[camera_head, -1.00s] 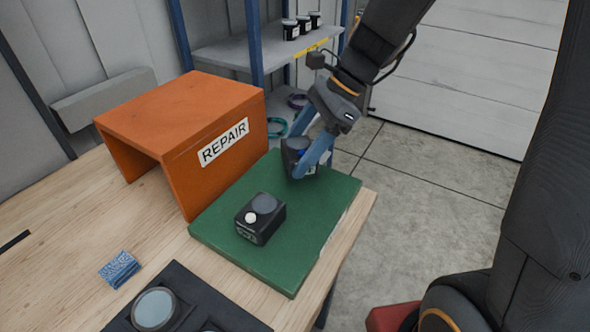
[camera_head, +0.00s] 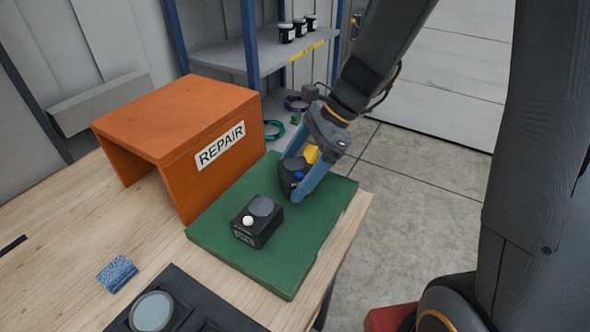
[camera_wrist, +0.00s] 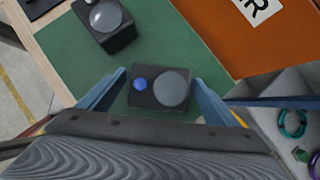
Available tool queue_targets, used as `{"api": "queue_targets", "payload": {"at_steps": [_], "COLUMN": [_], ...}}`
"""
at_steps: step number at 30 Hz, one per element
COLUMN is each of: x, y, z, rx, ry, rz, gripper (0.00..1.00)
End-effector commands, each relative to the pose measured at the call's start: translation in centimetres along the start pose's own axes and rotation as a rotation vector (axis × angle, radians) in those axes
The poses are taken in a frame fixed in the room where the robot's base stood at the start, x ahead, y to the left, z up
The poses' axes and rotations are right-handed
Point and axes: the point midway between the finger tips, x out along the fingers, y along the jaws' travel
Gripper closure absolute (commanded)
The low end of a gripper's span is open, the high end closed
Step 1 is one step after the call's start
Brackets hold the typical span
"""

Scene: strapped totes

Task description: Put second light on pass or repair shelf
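A small black light with a blue button (camera_head: 292,178) is at the far right part of the green mat (camera_head: 225,258). My gripper (camera_head: 300,185) is around it, with one blue finger on each side. In the wrist view the light (camera_wrist: 170,90) lies between the fingertips, with a thin strip of green at the left finger; firm contact cannot be told. Its underside is hidden, so whether it touches the mat is unclear. A second black light with a white button (camera_head: 256,224) rests nearer on the mat. The orange repair shelf (camera_head: 178,125) stands left of the mat.
A dark tray (camera_head: 185,318) holding a round-topped piece is at the bottom. A blue patterned block (camera_head: 117,273) lies on the wooden table (camera_head: 60,235). A metal rack (camera_head: 235,50) with jars stands behind. The table's right edge is close to the mat.

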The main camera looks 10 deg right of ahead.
Motion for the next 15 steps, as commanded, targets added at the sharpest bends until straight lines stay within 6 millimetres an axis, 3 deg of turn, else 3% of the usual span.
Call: {"api": "queue_targets", "payload": {"at_steps": [10,15], "x": [-0.3,-2.4], "y": [0.0,-0.2], "z": [0.2,0.1], "rx": [-0.001,0.0], "ry": [0.0,0.0], "rz": [-0.001,-0.006], "gripper": [0.16,0.16]}}
